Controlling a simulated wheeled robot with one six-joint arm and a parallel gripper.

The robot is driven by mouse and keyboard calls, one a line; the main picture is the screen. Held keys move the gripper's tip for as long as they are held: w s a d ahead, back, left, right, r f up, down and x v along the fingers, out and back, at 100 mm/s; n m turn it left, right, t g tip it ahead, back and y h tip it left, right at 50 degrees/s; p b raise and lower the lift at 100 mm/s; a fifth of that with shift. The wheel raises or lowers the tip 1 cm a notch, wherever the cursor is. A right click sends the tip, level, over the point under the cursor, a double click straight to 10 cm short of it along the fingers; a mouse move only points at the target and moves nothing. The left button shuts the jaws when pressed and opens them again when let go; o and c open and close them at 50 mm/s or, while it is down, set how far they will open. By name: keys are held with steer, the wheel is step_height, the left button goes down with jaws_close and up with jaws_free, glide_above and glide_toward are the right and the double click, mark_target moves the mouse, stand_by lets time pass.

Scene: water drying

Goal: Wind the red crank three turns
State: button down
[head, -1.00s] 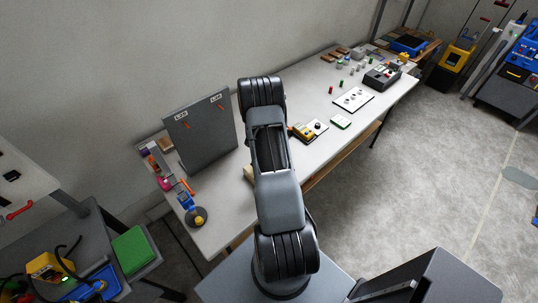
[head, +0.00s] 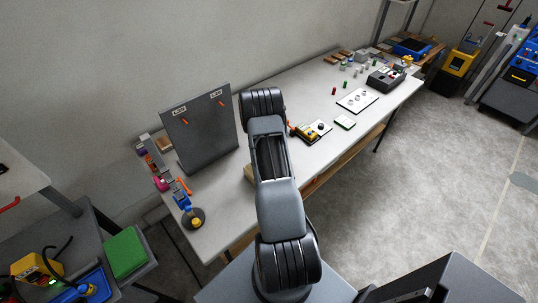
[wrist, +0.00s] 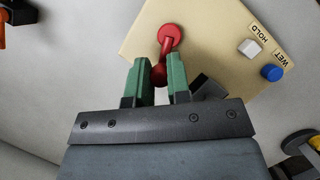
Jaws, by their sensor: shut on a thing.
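The red crank (wrist: 169,38) is at the upper middle of the wrist view, on a beige panel (wrist: 205,25). Its round hub is above, and its short arm runs down to a red handle (wrist: 159,73). My gripper (wrist: 161,78), with two green fingers, is shut on this handle, one finger on each side. The handle's lower end is partly hidden by the gripper. In the head view my arm covers the gripper and the crank; only a beige corner (head: 249,173) shows left of the arm.
A white button (wrist: 250,48) marked HOLD and a blue button (wrist: 272,73) marked WET sit right of the crank. A dark upright board (head: 200,130) stands to the left.

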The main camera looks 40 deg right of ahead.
steer(key=m+b, duration=0.1)
steer(key=d+m+y+b, duration=0.1)
steer(key=m, duration=0.1)
steer(key=shift+f+g, duration=0.15)
steer(key=shift+g, duration=0.15)
steer(key=shift+d+m+g+y+b, duration=0.2)
steer(key=shift+m+y+b, duration=0.1)
steer(key=shift+m, duration=0.4)
steer(key=shift+d+m+g+y+b, duration=0.1)
steer(key=shift+d+m+y+b, duration=0.15)
steer(key=shift+m, duration=0.45)
steer(key=c, duration=1.1)
jaws_free()
steer(key=shift+r, duration=0.25)
